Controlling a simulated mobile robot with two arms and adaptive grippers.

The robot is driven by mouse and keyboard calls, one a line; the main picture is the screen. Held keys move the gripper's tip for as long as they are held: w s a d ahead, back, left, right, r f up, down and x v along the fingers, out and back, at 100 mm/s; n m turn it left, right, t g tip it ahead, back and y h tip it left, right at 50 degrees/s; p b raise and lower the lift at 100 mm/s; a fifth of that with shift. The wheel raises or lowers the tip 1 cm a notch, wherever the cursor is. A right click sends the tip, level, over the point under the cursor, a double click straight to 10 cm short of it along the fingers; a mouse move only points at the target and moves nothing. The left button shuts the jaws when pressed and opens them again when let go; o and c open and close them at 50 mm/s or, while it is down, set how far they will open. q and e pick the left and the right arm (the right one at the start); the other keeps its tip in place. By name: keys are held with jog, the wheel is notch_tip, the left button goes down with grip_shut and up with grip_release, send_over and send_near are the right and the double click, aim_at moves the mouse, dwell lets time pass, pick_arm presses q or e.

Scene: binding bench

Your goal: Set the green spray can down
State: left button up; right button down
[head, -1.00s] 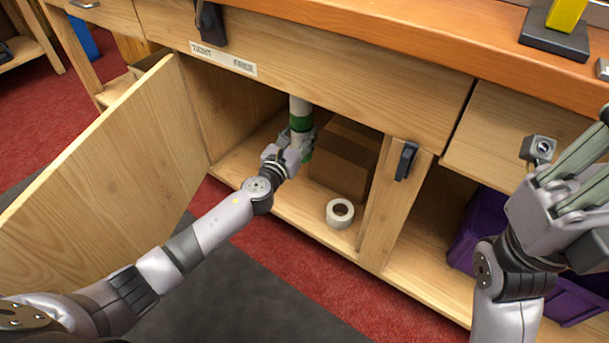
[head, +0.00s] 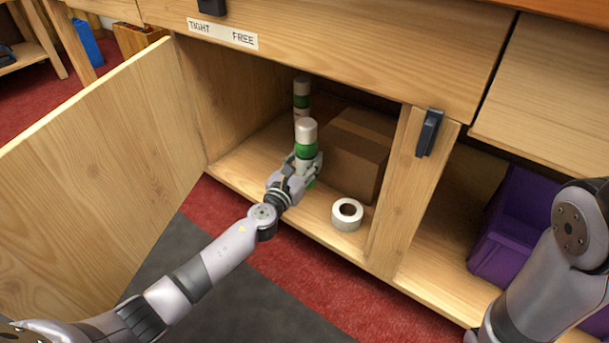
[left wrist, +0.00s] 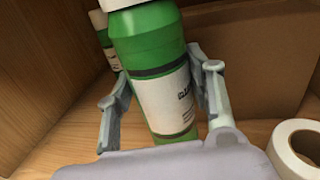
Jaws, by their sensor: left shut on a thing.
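The green spray can (head: 306,140) has a white cap, a green body and a white label. It stands about upright inside the open cupboard, with my left gripper (head: 304,166) shut around its lower part. In the left wrist view the can (left wrist: 150,60) sits between the two fingers of the left gripper (left wrist: 165,95). Its base is hidden by the gripper, so I cannot tell whether it touches the cupboard floor (head: 240,160). My right gripper is out of view.
A cardboard box (head: 352,152) stands right of the can. A white tape roll (head: 347,214) lies in front of the box. The open door (head: 95,180) is at the left, a purple bin (head: 512,225) at the right. The cupboard floor left of the can is clear.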

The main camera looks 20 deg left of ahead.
aim_at(301, 175)
pick_arm(q)
jog(key=shift+f+b, duration=1.5)
jog(key=shift+f, duration=0.35)
jog(key=shift+f, duration=0.15)
jog(key=o, duration=1.2)
jog(key=shift+c, duration=0.2)
jog(key=shift+r, duration=0.2)
jog(key=s+a+p, duration=0.1)
jog(key=s+p, duration=0.1)
jog(key=s, duration=1)
jog(key=shift+a+p, duration=0.4)
